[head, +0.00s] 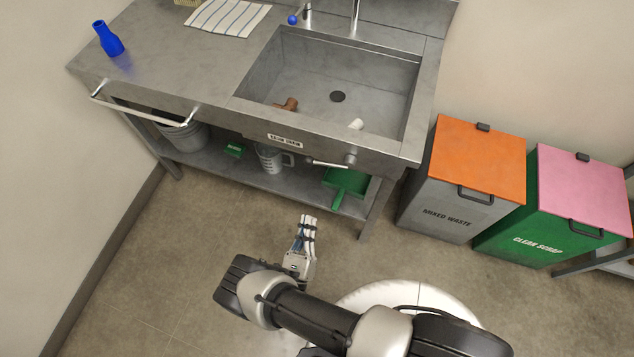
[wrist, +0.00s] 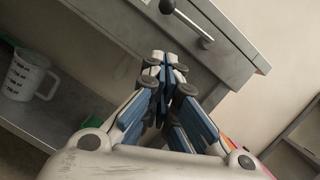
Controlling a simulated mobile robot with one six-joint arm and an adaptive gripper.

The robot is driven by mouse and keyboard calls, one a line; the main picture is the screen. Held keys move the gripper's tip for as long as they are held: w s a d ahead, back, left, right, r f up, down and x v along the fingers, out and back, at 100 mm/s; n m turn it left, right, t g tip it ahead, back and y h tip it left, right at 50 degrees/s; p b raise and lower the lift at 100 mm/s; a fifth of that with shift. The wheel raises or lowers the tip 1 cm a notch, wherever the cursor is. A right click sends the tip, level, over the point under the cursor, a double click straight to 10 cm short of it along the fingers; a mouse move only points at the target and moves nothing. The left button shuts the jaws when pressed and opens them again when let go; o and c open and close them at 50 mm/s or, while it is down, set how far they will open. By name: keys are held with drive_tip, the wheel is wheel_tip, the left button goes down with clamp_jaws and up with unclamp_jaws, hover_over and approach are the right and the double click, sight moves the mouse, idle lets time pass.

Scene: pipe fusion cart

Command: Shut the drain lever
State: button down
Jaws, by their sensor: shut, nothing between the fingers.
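The drain lever (head: 328,164) is a thin metal rod on the front panel of the sink bench, right of and below a small label (head: 285,140). It lies roughly along the panel, with its round pivot at the right and its knob end at the left. In the wrist view the lever (wrist: 188,24) shows at the top with a dark ball knob, just beyond the fingertips. My gripper (head: 309,219) is shut and empty, in front of the bench and below the lever. It also shows in the wrist view (wrist: 165,60), apart from the lever.
The sink basin (head: 395,92) holds a brown item (head: 288,104), a white item (head: 356,124) and a dark drain hole (head: 338,96). A measuring jug (head: 270,158) and green dustpan (head: 346,184) are on the lower shelf. An orange-lidded bin (head: 478,150) stands right. The floor in front is clear.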

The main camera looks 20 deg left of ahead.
drive_tip(key=a+r+b+x, duration=0.1)
drive_tip(key=r+x, duration=0.1)
drive_tip(key=x, duration=1)
drive_tip(key=shift+a+r, duration=0.15)
drive_tip(key=shift+r, duration=0.05)
drive_tip(key=shift+w+a+r+m+h, duration=0.1)
drive_tip(key=shift+a+r+m+h, duration=0.1)
drive_tip(key=shift+r+m, duration=0.25)
drive_tip(key=shift+w+a+r+m+h, duration=0.1)
drive_tip(key=shift+a+r+m+h, duration=0.1)
drive_tip(key=shift+r+m, duration=0.25)
drive_tip(key=shift+r, duration=0.1)
drive_tip(key=s+f, duration=0.3)
drive_tip(key=s, duration=0.3)
drive_tip(key=s+d+f+b, duration=0.1)
drive_tip(key=s+f, duration=0.2)
drive_tip(key=s, duration=0.2)
drive_tip(key=shift+s+d+f, duration=0.3)
drive_tip(key=shift+s, duration=0.1)
